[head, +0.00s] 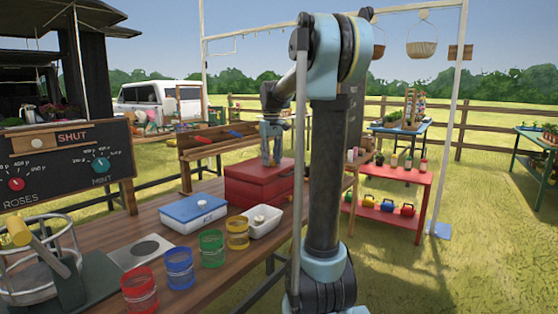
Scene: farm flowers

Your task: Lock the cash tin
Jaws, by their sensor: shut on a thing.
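A closed red box (250,187), which looks like the cash tin, sits on the wooden counter at the middle of the head view. My gripper (271,162) points down at the top of this box, with its fingertips at or just above the lid. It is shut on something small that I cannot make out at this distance. No lock or key can be told apart on the box. My arm hides what lies to the right of the box.
A blue and white box (193,212) and a white tub (264,222) stand near the red box. Several coloured glass jars (180,268) line the counter's front. A wooden rack (210,149) stands behind. A red shelf table (405,183) is at the right.

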